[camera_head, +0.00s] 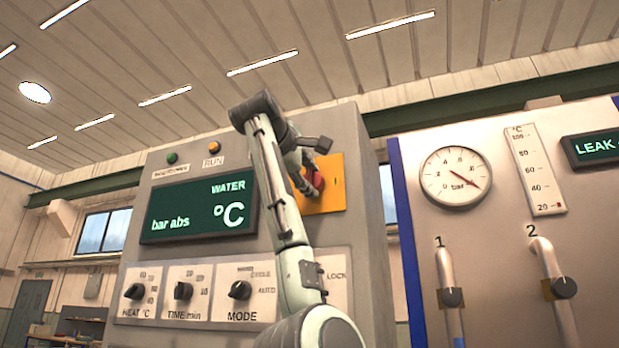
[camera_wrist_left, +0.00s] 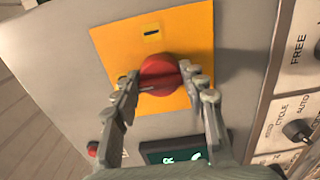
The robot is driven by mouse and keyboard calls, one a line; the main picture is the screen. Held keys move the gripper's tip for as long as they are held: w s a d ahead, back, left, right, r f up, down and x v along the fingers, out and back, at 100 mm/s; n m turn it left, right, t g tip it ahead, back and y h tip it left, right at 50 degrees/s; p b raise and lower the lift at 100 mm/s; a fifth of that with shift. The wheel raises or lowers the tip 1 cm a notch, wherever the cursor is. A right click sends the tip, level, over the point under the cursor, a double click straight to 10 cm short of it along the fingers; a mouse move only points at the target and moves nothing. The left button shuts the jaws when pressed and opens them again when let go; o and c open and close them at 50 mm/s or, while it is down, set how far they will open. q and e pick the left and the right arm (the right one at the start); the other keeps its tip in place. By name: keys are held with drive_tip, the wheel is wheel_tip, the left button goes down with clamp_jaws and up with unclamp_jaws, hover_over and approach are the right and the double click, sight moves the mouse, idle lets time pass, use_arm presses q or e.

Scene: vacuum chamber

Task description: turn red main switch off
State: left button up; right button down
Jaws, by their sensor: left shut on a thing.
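The red main switch (camera_wrist_left: 160,74) is a round red knob on a yellow plate (camera_wrist_left: 198,38). In the head view the knob (camera_head: 314,184) shows only in part behind my left arm, on the yellow plate (camera_head: 334,186) at the upper right of the grey cabinet. My left gripper (camera_wrist_left: 157,88) is shut on the red knob, with one finger on each side of it. In the head view the left gripper (camera_head: 308,180) reaches the plate from the left. My right gripper is in neither view.
The grey cabinet has a dark display (camera_head: 200,208) and HEAT, TIME and MODE knobs (camera_head: 239,290) below it. A green lamp (camera_head: 172,158) and an orange lamp (camera_head: 214,148) sit above. To the right stands a panel with a pressure gauge (camera_head: 455,177) and pipes (camera_head: 450,290).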

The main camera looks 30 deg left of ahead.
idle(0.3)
use_arm(q)
drive_tip(key=o, duration=1.2)
drive_tip(key=shift+c, duration=0.2)
drive_tip(key=shift+s, duration=0.15)
drive_tip(key=v, duration=1.1)
drive_tip(key=shift+s, duration=0.4)
drive_tip(key=shift+f, duration=0.1)
